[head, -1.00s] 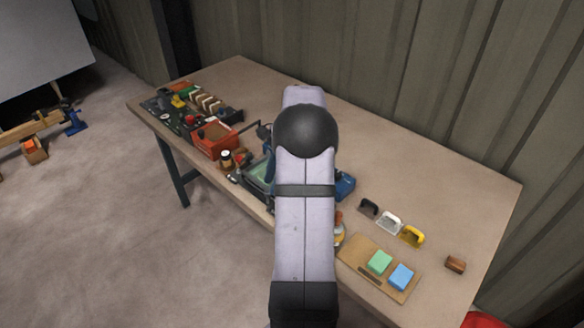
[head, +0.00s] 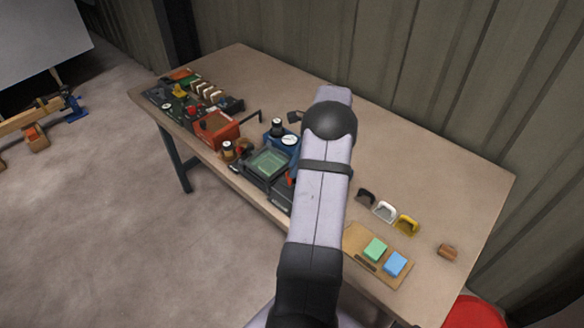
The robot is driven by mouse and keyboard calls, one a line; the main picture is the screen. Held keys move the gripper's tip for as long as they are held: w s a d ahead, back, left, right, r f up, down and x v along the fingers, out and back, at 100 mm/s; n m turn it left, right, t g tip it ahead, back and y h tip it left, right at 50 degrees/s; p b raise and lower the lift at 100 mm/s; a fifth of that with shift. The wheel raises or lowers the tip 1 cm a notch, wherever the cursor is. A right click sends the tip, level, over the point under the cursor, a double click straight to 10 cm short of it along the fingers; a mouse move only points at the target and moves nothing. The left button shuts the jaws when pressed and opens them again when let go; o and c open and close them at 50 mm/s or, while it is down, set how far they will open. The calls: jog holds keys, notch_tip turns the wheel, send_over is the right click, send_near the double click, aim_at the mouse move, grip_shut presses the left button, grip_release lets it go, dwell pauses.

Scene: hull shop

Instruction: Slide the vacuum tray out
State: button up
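A dark, square-framed unit with a greenish panel (head: 268,163), which looks like the vacuum tray's unit, stands near the front edge of the workbench. I cannot tell from this view whether its tray is in or partly out. A blue device with a round white gauge (head: 290,140) and a black knob stands right behind it. My arm crosses the picture just right of the unit and covers part of its right side. My gripper is hidden behind my arm, so its fingers do not show.
An orange-red box (head: 215,130) and a small dark jar (head: 228,150) stand left of the unit. Colored handles (head: 384,211) and a board with green and blue blocks (head: 375,249) lie to the right. The workbench's (head: 440,185) back right is mostly clear.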

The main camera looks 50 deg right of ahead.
jog(key=shift+p+x, duration=0.35)
jog(key=shift+x, duration=1)
grip_shut()
jog(key=s, duration=1.2)
jog(key=shift+s+p, duration=0.2)
jog(key=shift+p, duration=0.1)
grip_release()
jog(key=shift+d+r, duration=0.1)
